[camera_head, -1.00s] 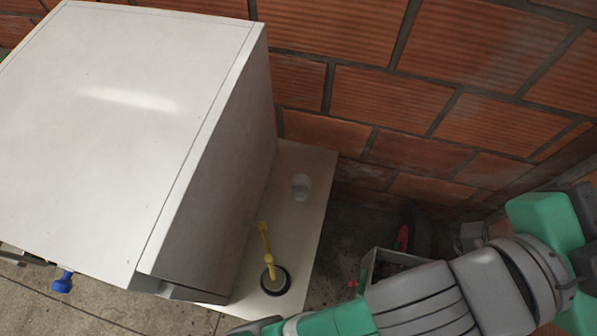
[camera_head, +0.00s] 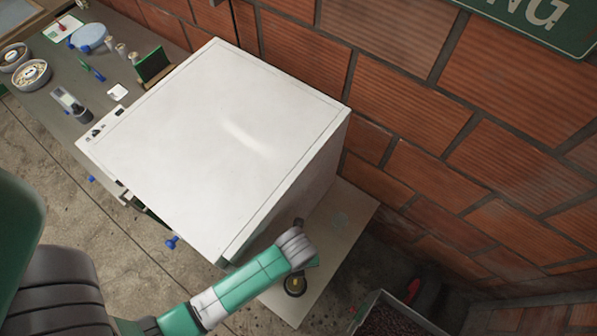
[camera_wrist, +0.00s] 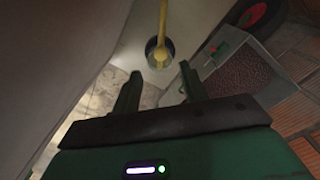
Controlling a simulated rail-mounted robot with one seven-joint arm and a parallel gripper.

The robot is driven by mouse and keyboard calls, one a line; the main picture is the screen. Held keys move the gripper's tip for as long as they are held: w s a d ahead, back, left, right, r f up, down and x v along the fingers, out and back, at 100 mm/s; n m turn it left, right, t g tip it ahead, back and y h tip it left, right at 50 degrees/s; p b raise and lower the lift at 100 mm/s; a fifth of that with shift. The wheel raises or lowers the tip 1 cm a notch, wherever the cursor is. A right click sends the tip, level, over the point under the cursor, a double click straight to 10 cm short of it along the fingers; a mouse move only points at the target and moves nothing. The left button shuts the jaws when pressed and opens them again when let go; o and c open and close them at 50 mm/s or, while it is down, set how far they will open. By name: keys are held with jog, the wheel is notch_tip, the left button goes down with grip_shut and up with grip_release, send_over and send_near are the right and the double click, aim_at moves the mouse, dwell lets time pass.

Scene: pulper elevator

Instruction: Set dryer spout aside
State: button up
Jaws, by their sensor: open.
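A yellow spout-like part (camera_wrist: 163,30) shows in the wrist view, its lower end over a dark-rimmed round piece (camera_wrist: 158,54). I take it for the dryer spout. In the head view my arm hides most of it; the dark round piece (camera_head: 294,286) still shows on a pale board beside the large white box-shaped machine (camera_head: 220,140). My gripper (camera_wrist: 159,74) is open and empty, its fingertips pointing toward the yellow part without visible contact. In the head view the fingers are mostly hidden by my wrist.
A brick wall (camera_head: 440,130) stands behind. A cluttered bench (camera_head: 50,50) is at far left.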

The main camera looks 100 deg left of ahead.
notch_tip(320, 180, down, 6)
jog(key=shift+w+f+b, duration=0.1)
jog(key=shift+b, duration=0.25)
jog(key=shift+c, duration=0.2)
grip_shut()
